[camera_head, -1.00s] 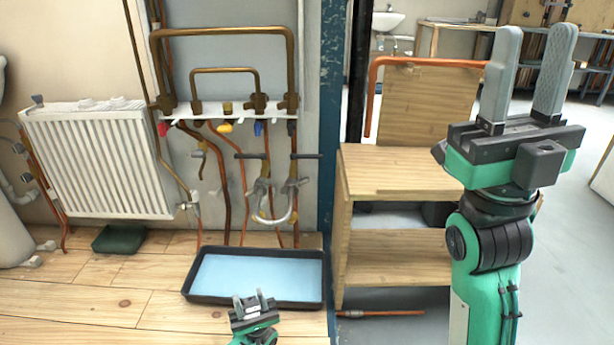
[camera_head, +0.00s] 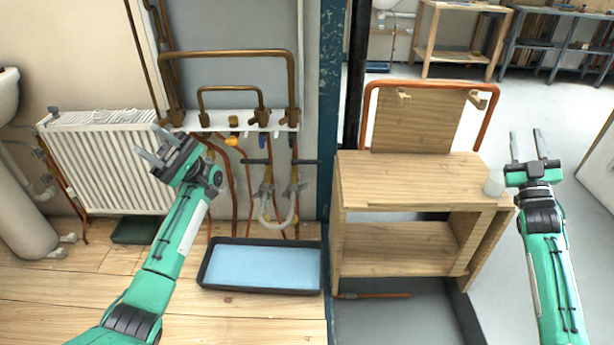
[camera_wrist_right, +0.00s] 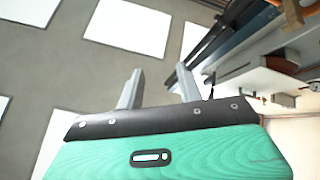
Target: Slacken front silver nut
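A silver-grey U-shaped pipe fitting (camera_head: 275,218) hangs under the valves on the wall pipework. Its nuts are too small to tell apart, so I cannot single out the front silver nut. My left gripper (camera_head: 151,143) is raised in front of the radiator, left of the pipework, open and empty. It is well apart from the fitting. My right gripper (camera_head: 526,146) is open and empty, to the right of the wooden bench. In the right wrist view its fingers (camera_wrist_right: 160,88) are spread with nothing between them.
A black tray with a blue inside (camera_head: 210,277) lies on the floor below the pipework. A blue post (camera_head: 331,150) separates the pipework from the wooden bench (camera_head: 400,195). The white radiator (camera_head: 95,165) is at left.

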